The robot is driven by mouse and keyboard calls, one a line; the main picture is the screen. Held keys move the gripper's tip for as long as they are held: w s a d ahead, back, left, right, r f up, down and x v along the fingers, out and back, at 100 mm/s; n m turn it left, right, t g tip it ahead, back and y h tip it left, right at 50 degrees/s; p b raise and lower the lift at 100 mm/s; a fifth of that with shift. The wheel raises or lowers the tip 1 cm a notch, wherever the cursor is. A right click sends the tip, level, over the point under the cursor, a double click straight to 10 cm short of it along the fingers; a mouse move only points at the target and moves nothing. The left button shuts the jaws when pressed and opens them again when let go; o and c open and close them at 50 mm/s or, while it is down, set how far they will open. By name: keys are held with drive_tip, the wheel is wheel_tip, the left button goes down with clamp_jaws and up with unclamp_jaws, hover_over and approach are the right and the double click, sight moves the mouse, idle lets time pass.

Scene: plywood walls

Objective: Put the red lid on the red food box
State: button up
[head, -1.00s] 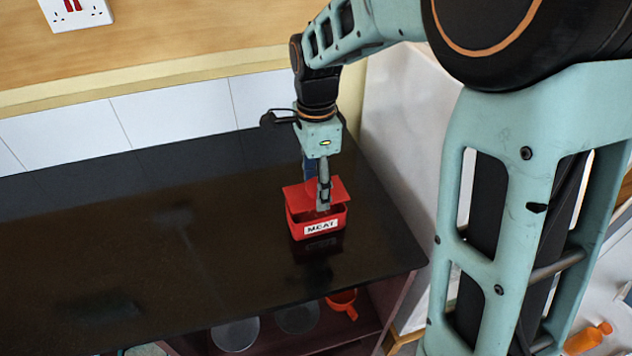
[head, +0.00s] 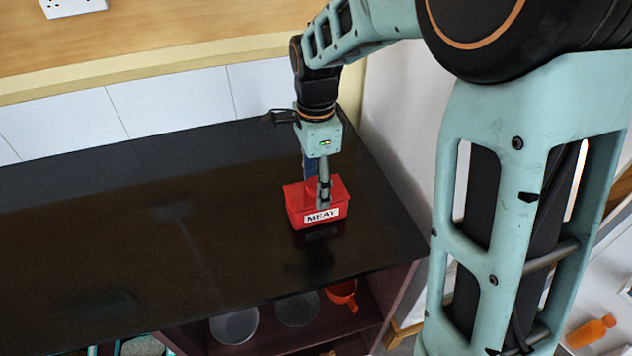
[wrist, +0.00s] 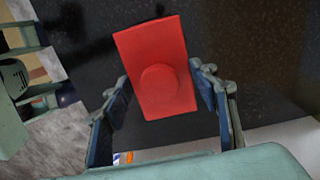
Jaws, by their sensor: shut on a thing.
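The red food box (head: 300,215) stands on the dark counter near its right end in the head view, with a white "MEAT" label on its front. The red lid (head: 341,189) lies over the box top, close to the rim. I cannot tell whether it is fully seated. In the wrist view the lid (wrist: 150,48) is a flat rectangle with a round raised knob, and it hides the box below. My gripper (head: 324,203) points down over the lid.
The dark counter (head: 150,250) is clear to the left. A white surface (head: 385,140) stands close to the right of the counter's end. An orange cup (head: 342,292) and clear round dishes (head: 235,325) sit on the shelf under the counter.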

drive_tip(key=shift+f, duration=0.2)
idle(0.5)
drive_tip(key=o, duration=1.1)
drive_tip(key=shift+r, duration=0.1)
